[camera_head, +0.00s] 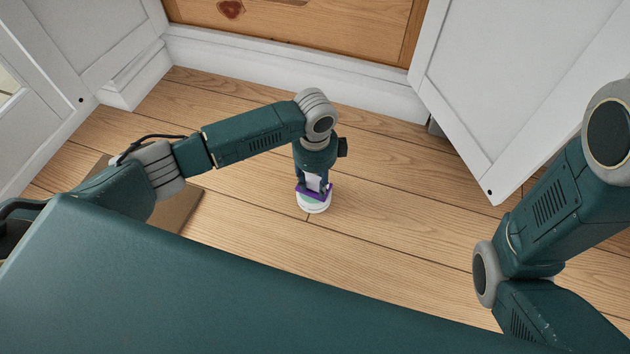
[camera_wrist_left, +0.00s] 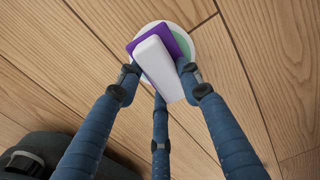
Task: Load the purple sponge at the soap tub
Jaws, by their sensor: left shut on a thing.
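My left gripper (camera_head: 314,184) points down and is shut on the white handle of the purple sponge (camera_head: 323,194). In the left wrist view the fingers (camera_wrist_left: 160,76) close around the white handle, and the purple sponge (camera_wrist_left: 180,40) is at its far end. The soap tub (camera_head: 315,207) is a round white tub standing on the floor under the sponge. In the left wrist view the tub (camera_wrist_left: 207,52) shows a white rim and green inside, partly covered by the sponge. I cannot tell whether the sponge touches the soap. My right gripper is out of view.
The floor is wood planks (camera_head: 390,215). A brown mat (camera_head: 178,207) lies at the left, partly behind my left arm. White cabinet doors stand open at left and right (camera_head: 500,80). A wooden door (camera_head: 300,25) is at the back. Floor right of the tub is clear.

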